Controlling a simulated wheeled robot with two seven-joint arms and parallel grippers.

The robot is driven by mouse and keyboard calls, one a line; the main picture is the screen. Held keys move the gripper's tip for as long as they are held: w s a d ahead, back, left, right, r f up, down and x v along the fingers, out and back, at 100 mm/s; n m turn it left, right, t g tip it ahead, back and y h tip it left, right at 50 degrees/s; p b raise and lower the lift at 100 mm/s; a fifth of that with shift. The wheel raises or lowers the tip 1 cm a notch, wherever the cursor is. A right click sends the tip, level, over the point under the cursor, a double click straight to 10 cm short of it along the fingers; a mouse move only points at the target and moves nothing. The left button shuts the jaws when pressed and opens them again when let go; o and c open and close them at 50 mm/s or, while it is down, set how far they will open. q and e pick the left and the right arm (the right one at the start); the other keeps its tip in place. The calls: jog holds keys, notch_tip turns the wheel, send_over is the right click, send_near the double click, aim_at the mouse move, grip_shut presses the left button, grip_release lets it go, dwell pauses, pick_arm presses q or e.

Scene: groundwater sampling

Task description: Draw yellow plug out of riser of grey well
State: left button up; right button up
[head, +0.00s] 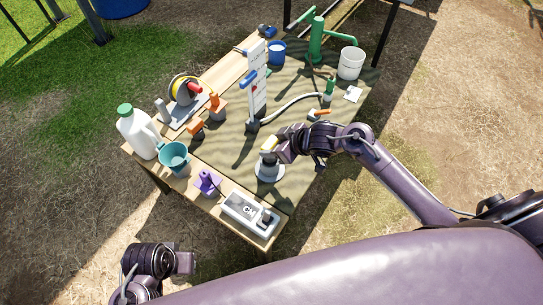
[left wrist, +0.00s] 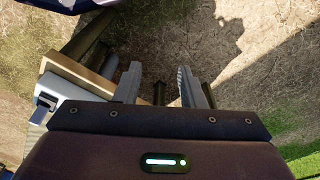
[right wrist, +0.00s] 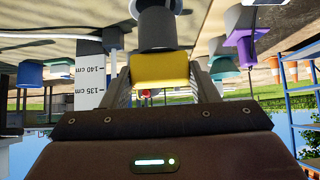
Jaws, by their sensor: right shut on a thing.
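The grey well (head: 269,173) stands on the cloth near the front right of the table, with a round base and a short upright riser (head: 269,158). The yellow plug (head: 268,144) is at the top of the riser. In the right wrist view the yellow plug (right wrist: 160,70) sits between the fingers, against the grey riser (right wrist: 157,28); I cannot tell how deep it is seated. My right gripper (head: 279,149) is shut on the plug from the right side. My left gripper (left wrist: 158,85) is open and empty, off the table's front edge.
A grey meter box (head: 249,212), a purple holder (head: 207,182) and a teal cup (head: 174,157) stand along the front. A white measuring board (head: 258,85) with a hose rises behind the well. A white jug (head: 138,132) stands at the left corner.

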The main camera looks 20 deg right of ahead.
pick_arm(q)
jog(key=shift+a+f+p, duration=0.25)
jog(key=shift+f+p, duration=0.2)
jog(key=shift+f, duration=0.5)
jog(key=shift+a+f+p, duration=0.25)
jog(key=shift+f+p, duration=0.15)
jog(key=shift+f, duration=0.5)
